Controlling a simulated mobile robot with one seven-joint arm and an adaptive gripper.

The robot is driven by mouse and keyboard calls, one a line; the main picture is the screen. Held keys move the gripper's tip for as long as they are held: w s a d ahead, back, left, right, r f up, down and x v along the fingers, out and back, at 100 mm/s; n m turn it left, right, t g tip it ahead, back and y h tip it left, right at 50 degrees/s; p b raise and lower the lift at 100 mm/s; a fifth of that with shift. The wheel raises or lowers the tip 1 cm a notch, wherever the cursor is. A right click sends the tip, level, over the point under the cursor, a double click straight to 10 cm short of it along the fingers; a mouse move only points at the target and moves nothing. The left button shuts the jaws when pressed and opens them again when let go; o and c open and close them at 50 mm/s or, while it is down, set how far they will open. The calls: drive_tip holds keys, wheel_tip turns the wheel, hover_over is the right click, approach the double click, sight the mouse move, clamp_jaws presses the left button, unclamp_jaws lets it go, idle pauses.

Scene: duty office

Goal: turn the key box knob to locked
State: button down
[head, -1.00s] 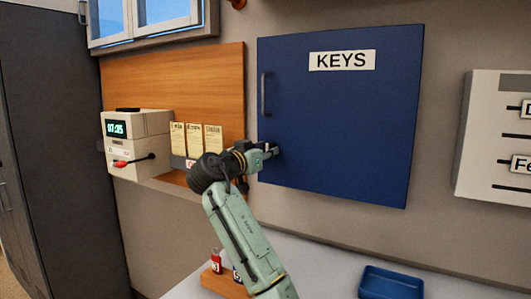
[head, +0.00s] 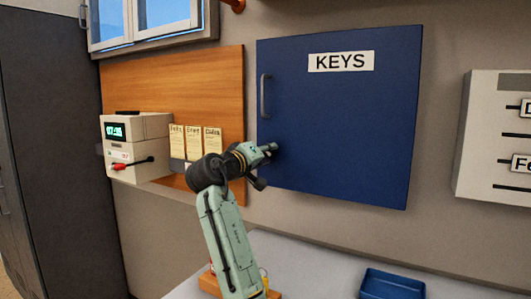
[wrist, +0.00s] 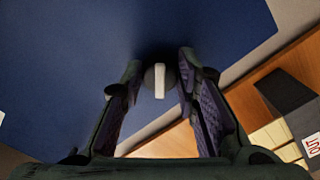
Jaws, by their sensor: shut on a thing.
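The blue key box (head: 345,120) hangs on the wall, its door flat and closed, with a "KEYS" label (head: 341,62) and a dark vertical handle (head: 265,95) at its left. My gripper (head: 272,148) is at the lower left of the door. In the wrist view the knob (wrist: 158,80), dark and round with a pale bar, sits between the fingertips of my gripper (wrist: 160,85). The fingers are shut on it. The pale bar stands nearly upright in the wrist view. In the head view the knob is mostly hidden by my gripper.
A time clock (head: 137,145) with a red-tipped lever and a rack of cards (head: 195,142) are on the wooden panel (head: 170,75) at left. A blue tray (head: 392,284) lies on the counter (head: 320,265) below. A white board (head: 495,140) hangs at right.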

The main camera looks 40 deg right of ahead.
drive_tip(key=shift+r+n+p, duration=0.2)
drive_tip(key=shift+n+p, duration=0.5)
drive_tip(key=shift+n, duration=3.5)
drive_tip(key=c, duration=1.2)
unclamp_jaws()
drive_tip(key=v, duration=1.2)
drive_tip(key=shift+s+f, duration=0.1)
drive_tip(key=shift+n, duration=0.3)
